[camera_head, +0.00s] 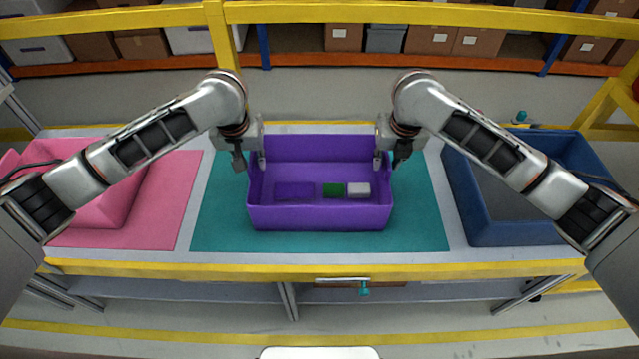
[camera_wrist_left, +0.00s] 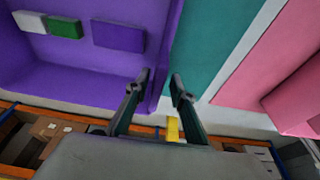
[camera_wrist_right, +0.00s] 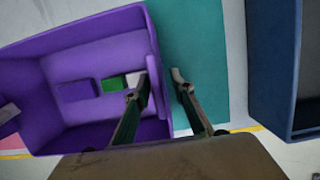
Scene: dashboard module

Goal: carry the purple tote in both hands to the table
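The purple tote (camera_head: 320,217) stands upright on the teal mat (camera_head: 420,225) in the middle of the table (camera_head: 460,235). It holds a purple block (camera_head: 294,191), a green block (camera_head: 333,190) and a white block (camera_head: 358,190). My left gripper (camera_head: 250,162) is open at the tote's left wall, one finger on the inner side and one on the outer side. My right gripper (camera_head: 389,162) is open at the right wall in the same way. Both wrist views show the finger pairs apart (camera_wrist_left: 162,80) (camera_wrist_right: 159,80) with a wall between them. Firm contact is not visible.
A pink tote (camera_head: 105,205) stands on a pink mat (camera_head: 170,200) to the left. A blue tote (camera_head: 500,215) stands to the right. Yellow rails edge the table front, and a yellow beam (camera_head: 400,14) crosses behind. Shelves with boxes (camera_head: 432,40) are farther back.

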